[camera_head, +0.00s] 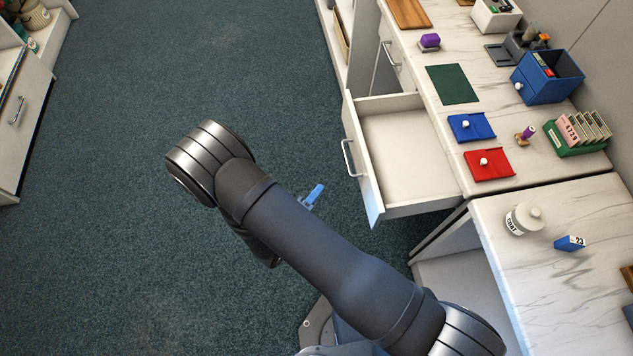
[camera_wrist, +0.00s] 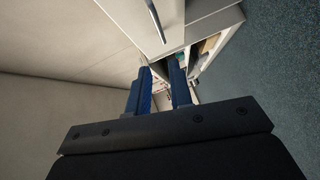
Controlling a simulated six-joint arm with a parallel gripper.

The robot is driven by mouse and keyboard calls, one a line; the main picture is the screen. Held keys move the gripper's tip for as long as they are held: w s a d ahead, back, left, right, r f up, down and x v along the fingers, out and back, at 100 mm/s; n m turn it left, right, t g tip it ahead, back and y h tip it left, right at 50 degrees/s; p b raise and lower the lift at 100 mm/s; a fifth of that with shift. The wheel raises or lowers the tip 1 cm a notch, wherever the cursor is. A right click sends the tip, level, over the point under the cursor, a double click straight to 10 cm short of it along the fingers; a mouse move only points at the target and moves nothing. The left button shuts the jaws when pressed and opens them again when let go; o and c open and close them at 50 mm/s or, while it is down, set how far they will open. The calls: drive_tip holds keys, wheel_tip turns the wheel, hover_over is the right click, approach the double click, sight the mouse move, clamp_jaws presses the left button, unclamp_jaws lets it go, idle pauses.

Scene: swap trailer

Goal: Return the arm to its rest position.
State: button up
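My arm (camera_head: 330,250) reaches across the middle of the head view, over the dark carpet, with its elbow bent at the upper left. Most of my gripper is hidden behind the arm; a blue fingertip (camera_head: 314,195) shows just past the forearm, left of the open drawer. In the wrist view my gripper (camera_wrist: 160,78) has its two blue fingers apart, with nothing visible between them. The fingers point past a pale panel with a bar handle (camera_wrist: 155,18).
An empty drawer (camera_head: 405,165) stands pulled out of the marble-topped counter (camera_head: 510,130). The counter holds a blue tile (camera_head: 465,128), a red tile (camera_head: 497,168), a green mat (camera_head: 452,84) and a blue box (camera_head: 552,82). A white lidded jar (camera_head: 524,220) stands nearer. The carpet at left is clear.

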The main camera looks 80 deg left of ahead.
sight(346, 157)
drive_tip(key=shift+a, duration=0.1)
idle(0.3)
drive_tip(key=x, duration=1.7)
drive_tip(key=shift+w, duration=0.15)
drive_tip(key=v, duration=1.7)
drive_tip(key=shift+a, duration=0.15)
drive_tip(key=shift+x, duration=8.5)
drive_tip(key=shift+w, duration=0.1)
